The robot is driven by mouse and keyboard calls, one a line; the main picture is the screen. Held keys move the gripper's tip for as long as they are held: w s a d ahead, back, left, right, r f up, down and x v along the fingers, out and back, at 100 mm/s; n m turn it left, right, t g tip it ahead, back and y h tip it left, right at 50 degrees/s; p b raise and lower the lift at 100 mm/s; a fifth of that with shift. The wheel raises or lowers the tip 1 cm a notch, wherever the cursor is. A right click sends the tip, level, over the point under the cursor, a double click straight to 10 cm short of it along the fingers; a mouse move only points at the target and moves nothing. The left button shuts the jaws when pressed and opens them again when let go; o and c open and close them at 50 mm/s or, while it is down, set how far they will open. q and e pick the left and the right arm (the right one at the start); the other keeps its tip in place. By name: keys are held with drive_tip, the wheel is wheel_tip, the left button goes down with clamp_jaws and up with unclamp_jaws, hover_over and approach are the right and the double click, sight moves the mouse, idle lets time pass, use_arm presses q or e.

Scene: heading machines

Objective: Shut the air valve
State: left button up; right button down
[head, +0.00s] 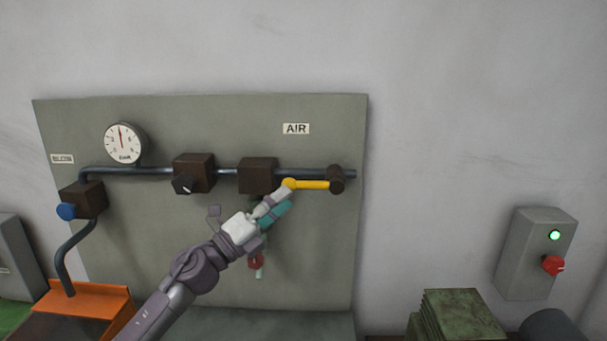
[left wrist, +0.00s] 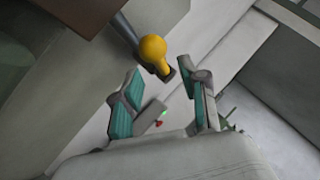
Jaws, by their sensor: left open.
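The air valve's yellow lever (head: 312,184) lies level, below and roughly along the dark pipe on the panel, under the AIR label (head: 296,128). It runs left from a dark round hub (head: 337,180) to a rounded yellow end. My left gripper (head: 277,203) is just below and left of that end, and partly overlaps it in the head view. In the left wrist view the yellow end (left wrist: 153,49) shows just beyond the open teal-padded fingers of my left gripper (left wrist: 160,82), with nothing held between them. I cannot tell whether a finger touches it. My right gripper is out of view.
The grey-green panel (head: 210,265) carries a round gauge (head: 124,143), dark blocks (head: 258,174) on the pipe and a blue knob (head: 66,211). A red part hangs behind my arm. At right are a switch box (head: 535,250) and green stacked pieces (head: 460,315). The wall between is clear.

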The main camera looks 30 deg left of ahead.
sight(304, 185)
use_arm(q)
drive_tip(key=p+x, duration=0.2)
drive_tip(key=x, duration=0.3)
drive_tip(key=shift+w, duration=0.15)
drive_tip(key=shift+w+d+r, duration=0.2)
drive_tip(key=shift+w+r, duration=0.05)
drive_tip(key=shift+w, duration=0.3)
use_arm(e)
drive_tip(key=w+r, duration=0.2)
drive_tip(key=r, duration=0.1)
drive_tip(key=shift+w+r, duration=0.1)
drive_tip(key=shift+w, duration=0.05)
use_arm(q)
drive_tip(key=shift+f, duration=0.1)
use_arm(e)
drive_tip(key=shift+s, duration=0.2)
use_arm(q)
drive_tip(key=shift+d, duration=0.15)
clamp_jaws()
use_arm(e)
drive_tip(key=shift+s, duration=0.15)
